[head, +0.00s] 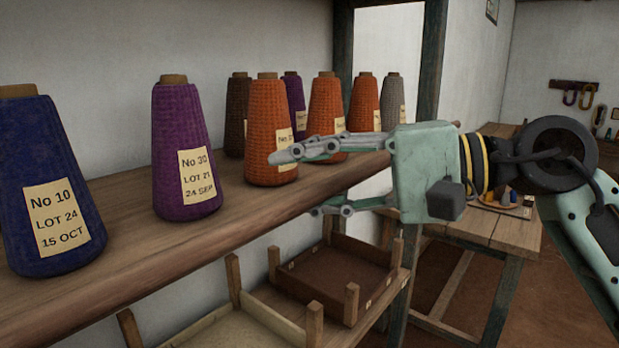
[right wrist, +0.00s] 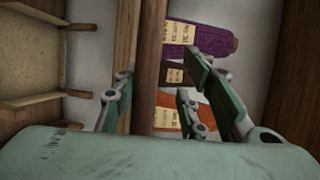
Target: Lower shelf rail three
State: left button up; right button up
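The upper wooden shelf (head: 130,205) runs from near left to far right, and its front edge (right wrist: 146,60) shows upright in the right wrist view. My right gripper (head: 298,184) is open, with one finger set above the shelf edge and the other below it. In the right wrist view my right gripper (right wrist: 165,85) has the edge between its spread fingers; I cannot tell whether they touch it. A lower shelf (head: 385,300) with wooden trays lies beneath. My left gripper is not in view.
Labelled yarn cones stand on the upper shelf: blue (head: 45,150), purple (head: 183,130), orange (head: 266,115) close to the upper finger, and several behind. An open brown tray (head: 335,265) sits below. A wooden table (head: 510,232) stands at the right.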

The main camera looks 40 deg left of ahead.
jog(key=v, duration=1.2)
